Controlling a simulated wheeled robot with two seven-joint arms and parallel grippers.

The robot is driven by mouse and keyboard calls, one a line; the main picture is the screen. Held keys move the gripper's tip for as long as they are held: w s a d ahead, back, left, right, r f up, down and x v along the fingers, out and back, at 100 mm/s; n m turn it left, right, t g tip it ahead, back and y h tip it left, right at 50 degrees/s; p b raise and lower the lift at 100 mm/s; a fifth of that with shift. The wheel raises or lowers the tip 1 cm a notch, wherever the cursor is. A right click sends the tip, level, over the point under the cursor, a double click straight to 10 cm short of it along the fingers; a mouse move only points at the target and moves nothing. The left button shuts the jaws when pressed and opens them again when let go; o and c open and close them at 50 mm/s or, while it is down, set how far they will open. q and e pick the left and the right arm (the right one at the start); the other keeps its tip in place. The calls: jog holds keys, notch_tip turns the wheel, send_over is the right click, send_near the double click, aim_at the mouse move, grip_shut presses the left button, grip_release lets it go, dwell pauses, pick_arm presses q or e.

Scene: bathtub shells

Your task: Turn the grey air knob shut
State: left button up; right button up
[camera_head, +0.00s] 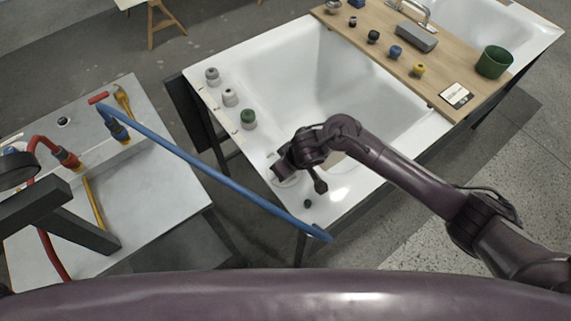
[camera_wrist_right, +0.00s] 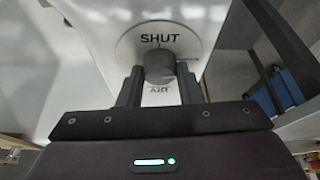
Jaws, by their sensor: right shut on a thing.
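The grey air knob (camera_wrist_right: 159,66) stands on a round white plate (camera_wrist_right: 190,40) in the right wrist view. The plate reads SHUT above the knob, with a small mark under the word, and AIR below it. A thin dark line shows on the knob's right side. My right gripper (camera_wrist_right: 160,84) has its two dark fingers on either side of the knob and is shut on it. In the head view my right gripper (camera_head: 283,172) is at the tub's near left corner and hides the knob.
Along the white tub's (camera_head: 335,190) left rim stand a green knob (camera_head: 248,119) and two paler knobs. A small dark knob (camera_head: 308,203) is near the front corner. A blue bar (camera_head: 215,176) slants from the left bench (camera_head: 160,195) to that corner. A wooden board (camera_head: 440,98) with small items crosses the tub.

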jog(key=n+p, duration=0.1)
jog(key=n, duration=0.2)
jog(key=shift+w+d+r+g+y, duration=0.1)
jog(key=shift+g+y, duration=0.3)
jog(key=shift+w+n+g, duration=0.1)
jog(key=shift+n+g, duration=0.2)
jog(key=shift+n, duration=0.7)
jog(key=shift+n+g, duration=0.4)
jog(key=shift+n, duration=0.5)
jog(key=n, duration=0.1)
jog(key=n+g+b, duration=0.1)
jog(key=shift+w+f+n+y, duration=0.1)
jog(key=shift+f+n+y, duration=0.1)
jog(key=shift+n+y, duration=0.15)
jog(key=n+b, duration=0.1)
jog(key=n, duration=0.1)
jog(key=n+g+b, duration=0.1)
jog(key=n+b, duration=0.1)
jog(key=shift+w+g, duration=0.15)
jog(key=shift+g, duration=0.15)
jog(key=shift+r+n+g+h+b, duration=0.15)
jog(key=shift+n+g+h+b, duration=0.45)
jog(key=shift+n, duration=0.95)
jog(key=o, duration=1)
